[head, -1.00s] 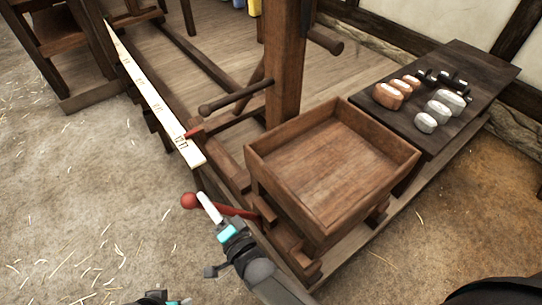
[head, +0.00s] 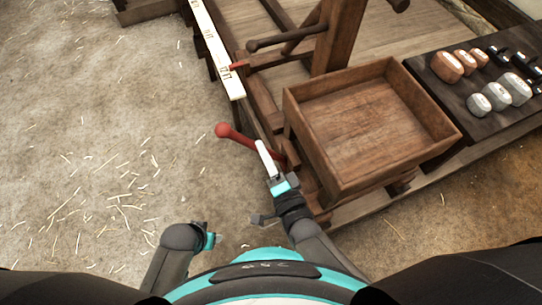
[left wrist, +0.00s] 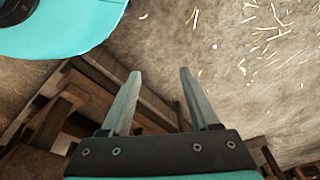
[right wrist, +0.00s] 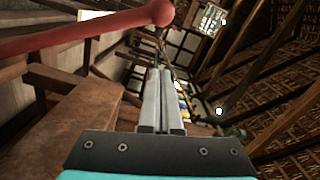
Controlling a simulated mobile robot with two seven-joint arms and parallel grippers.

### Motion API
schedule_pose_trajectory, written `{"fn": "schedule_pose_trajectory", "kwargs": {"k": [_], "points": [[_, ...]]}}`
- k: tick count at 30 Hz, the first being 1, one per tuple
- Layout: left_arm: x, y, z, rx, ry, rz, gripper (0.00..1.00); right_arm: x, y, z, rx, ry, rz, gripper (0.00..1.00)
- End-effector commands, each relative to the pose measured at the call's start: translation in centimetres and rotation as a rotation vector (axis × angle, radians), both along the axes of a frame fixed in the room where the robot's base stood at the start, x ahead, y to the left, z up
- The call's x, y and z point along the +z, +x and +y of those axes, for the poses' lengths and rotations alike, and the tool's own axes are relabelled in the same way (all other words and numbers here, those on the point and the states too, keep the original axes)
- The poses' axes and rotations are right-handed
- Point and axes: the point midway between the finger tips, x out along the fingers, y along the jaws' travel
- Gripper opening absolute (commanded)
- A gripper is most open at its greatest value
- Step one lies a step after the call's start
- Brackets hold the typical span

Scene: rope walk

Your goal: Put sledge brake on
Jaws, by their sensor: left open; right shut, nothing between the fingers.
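The sledge brake appears to be the red lever with a ball knob (head: 222,130), low at the left front of the wooden bench frame; its knob (right wrist: 160,12) and shaft cross the upper left of the right wrist view. My right gripper (head: 261,147) is shut and empty, its pale fingers beside the lever's shaft in the head view. The right wrist view shows its fingers (right wrist: 160,75) pressed together below the knob. I cannot tell whether they touch the lever. My left gripper (head: 205,229) is low over the floor, away from the lever; its fingers (left wrist: 158,75) are open and empty.
An empty wooden tray (head: 292,105) stands on the frame right of the lever. A pale marked strip (head: 215,50) runs along the rail behind. A dark board (head: 455,98) at right bears copper, grey and black weights. The straw-strewn floor (head: 90,150) at left is clear.

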Motion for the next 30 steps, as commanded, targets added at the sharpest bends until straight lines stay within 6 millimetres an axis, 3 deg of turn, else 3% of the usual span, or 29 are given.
{"fn": "schedule_pose_trajectory", "kwargs": {"k": [9,30], "points": [[-1.5,-0.7,0.6,-0.002,0.008,0.004,0.62,0.1,-2.7,-1.1,0.0,0.001,-0.001,0.0],[-1.7,-0.7,0.7,-0.003,0.009,0.004,0.62,-0.1,-2.9,-1.3,0.0,-0.011,0.004,0.0]]}}
